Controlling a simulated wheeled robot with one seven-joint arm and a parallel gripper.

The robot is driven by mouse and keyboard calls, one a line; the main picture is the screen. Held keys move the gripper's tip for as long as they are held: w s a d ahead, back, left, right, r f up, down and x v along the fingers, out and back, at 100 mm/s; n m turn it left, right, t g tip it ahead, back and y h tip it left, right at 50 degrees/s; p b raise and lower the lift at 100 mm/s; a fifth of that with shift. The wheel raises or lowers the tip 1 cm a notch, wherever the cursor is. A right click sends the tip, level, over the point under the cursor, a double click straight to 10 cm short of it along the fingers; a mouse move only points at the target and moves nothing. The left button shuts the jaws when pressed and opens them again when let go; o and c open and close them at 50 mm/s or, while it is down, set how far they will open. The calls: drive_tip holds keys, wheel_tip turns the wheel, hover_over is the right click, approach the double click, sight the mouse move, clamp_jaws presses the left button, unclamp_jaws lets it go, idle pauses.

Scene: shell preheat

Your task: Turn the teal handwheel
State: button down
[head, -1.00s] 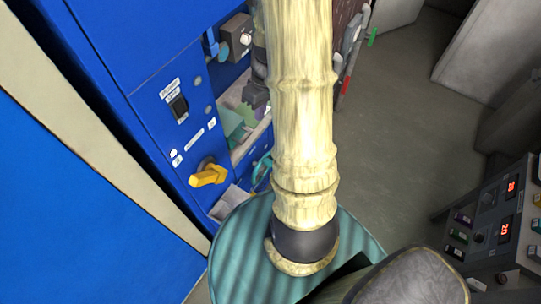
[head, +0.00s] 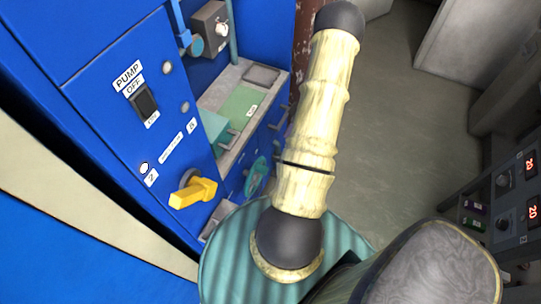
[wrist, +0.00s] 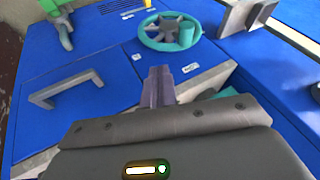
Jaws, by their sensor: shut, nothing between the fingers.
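The teal handwheel (wrist: 151,34) shows in the wrist view at the top, on the blue cabinet front, with dark spokes and a teal knob on its right side. In the head view the handwheel (head: 257,176) is small, low on the cabinet between the yellow handle and my arm. My gripper (wrist: 158,72) is shut and empty in the wrist view, with its fingertips pointing toward the cabinet front, below the wheel in the picture and apart from it. In the head view the gripper is out of sight.
A yellow lever (head: 194,191) and a pump switch (head: 144,102) are on the blue panel in the head view. A grey bar handle (wrist: 67,90) sits left of the gripper in the wrist view. A console (head: 514,200) stands at right. Grey floor (head: 390,130) is clear.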

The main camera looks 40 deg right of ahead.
drive_tip(key=a+f+p, duration=0.2)
drive_tip(key=a+f, duration=0.7)
idle(0.4)
